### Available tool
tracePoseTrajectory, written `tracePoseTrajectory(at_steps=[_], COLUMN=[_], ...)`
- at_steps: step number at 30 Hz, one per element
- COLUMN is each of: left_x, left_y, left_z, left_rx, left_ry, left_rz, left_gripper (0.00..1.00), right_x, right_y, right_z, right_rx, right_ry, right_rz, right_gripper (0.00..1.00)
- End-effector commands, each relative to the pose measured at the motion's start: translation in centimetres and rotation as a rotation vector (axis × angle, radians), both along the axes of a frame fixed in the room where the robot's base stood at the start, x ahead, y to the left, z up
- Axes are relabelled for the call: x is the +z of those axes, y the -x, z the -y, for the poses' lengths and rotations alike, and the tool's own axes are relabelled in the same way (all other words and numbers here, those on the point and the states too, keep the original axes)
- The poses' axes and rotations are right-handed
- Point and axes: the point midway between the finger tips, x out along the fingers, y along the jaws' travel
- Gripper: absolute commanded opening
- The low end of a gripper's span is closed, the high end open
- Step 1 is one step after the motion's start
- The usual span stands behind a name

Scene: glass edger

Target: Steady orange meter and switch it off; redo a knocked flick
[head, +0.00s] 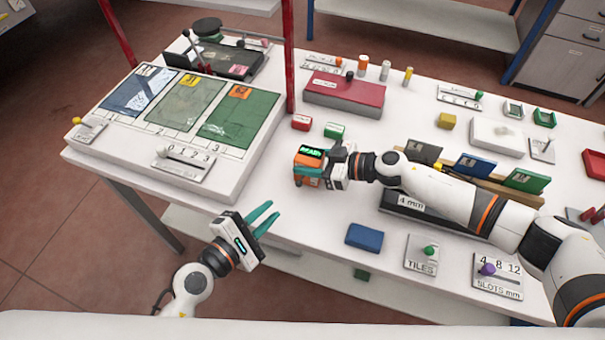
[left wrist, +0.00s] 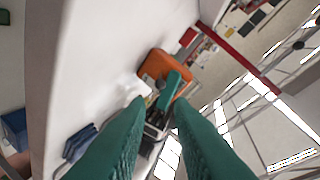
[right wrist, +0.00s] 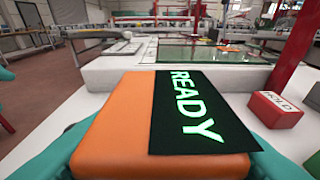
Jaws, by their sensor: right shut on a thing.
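The orange meter (head: 307,170) stands near the middle of the table, its dark display (head: 311,152) lit with green READY. My right gripper (head: 325,168) is shut on it from the right. In the right wrist view the meter's orange casing (right wrist: 115,125) lies between teal fingers at the lower left and right. My left gripper (head: 268,217) is open and empty, off the table's front edge, below and left of the meter. In the left wrist view the meter (left wrist: 163,66) shows beyond the spread fingers.
A raised white bed with green and blue panels (head: 232,125) lies left of the meter. A red HOLD block (right wrist: 275,108) and a green block (head: 334,130) sit behind it. A blue block (head: 364,236) and a TILES plate (head: 424,256) lie toward the front. Bare table separates them.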

Motion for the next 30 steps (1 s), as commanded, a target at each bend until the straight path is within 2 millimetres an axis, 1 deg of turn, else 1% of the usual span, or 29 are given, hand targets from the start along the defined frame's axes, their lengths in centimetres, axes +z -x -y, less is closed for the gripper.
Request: tracePoseTrajectory(at_steps=[1,3,5,8,9,10,12,15,18,21,24,26,29,30], left_x=[0.2,0.7,1.4,3.0,3.7,4.2,5.2,6.2,6.6,6.5,6.0,5.6,4.9,4.8], left_y=[-0.2,-0.7,-1.2,-2.1,-2.3,-2.4,-2.2,-1.7,-1.1,-0.6,-0.5,-0.7,-1.6,-2.2], left_z=[0.5,1.7,3.4,7.1,8.9,10.3,13.1,16.3,18.6,19.8,20.0,19.6,18.2,17.3], left_rx=[-0.016,-0.058,-0.116,-0.261,-0.334,-0.392,-0.525,-0.708,-0.882,-1.044,-1.19,-1.269,-1.385,-1.426], left_ry=[0.001,0.002,-0.001,-0.02,-0.034,-0.048,-0.093,-0.178,-0.287,-0.422,-0.577,-0.679,-0.863,-0.94], left_rz=[0.007,0.019,0.038,0.083,0.105,0.122,0.158,0.207,0.25,0.284,0.303,0.306,0.296,0.285], left_gripper=[0.12,0.0,0.0,0.0,0.0,0.0,0.0,0.0,0.0,0.0,0.0,0.0,0.0,0.0], right_x=[0.0,0.0,0.0,0.0,0.0,0.0,0.0,0.0,0.0,0.0,0.0,0.0,0.0,0.0], right_y=[0.0,0.0,0.0,0.0,0.0,0.0,0.0,0.0,0.0,0.0,0.0,0.0,0.0,0.0], right_z=[0.0,0.0,0.0,0.0,0.0,0.0,0.0,0.0,0.0,0.0,0.0,0.0,0.0,0.0], right_rx=[0.0,0.0,0.0,0.0,0.0,0.0,0.0,0.0,0.0,0.0,0.0,0.0,0.0,0.0], right_ry=[0.0,0.0,0.0,0.0,0.0,0.0,0.0,0.0,0.0,0.0,0.0,0.0,0.0,0.0], right_rz=[0.0,0.0,0.0,0.0,0.0,0.0,0.0,0.0,0.0,0.0,0.0,0.0,0.0,0.0], right_gripper=[0.16,0.16,0.16,0.16,0.16,0.16,0.16,0.16,0.16,0.16,0.16,0.16,0.16,0.16])
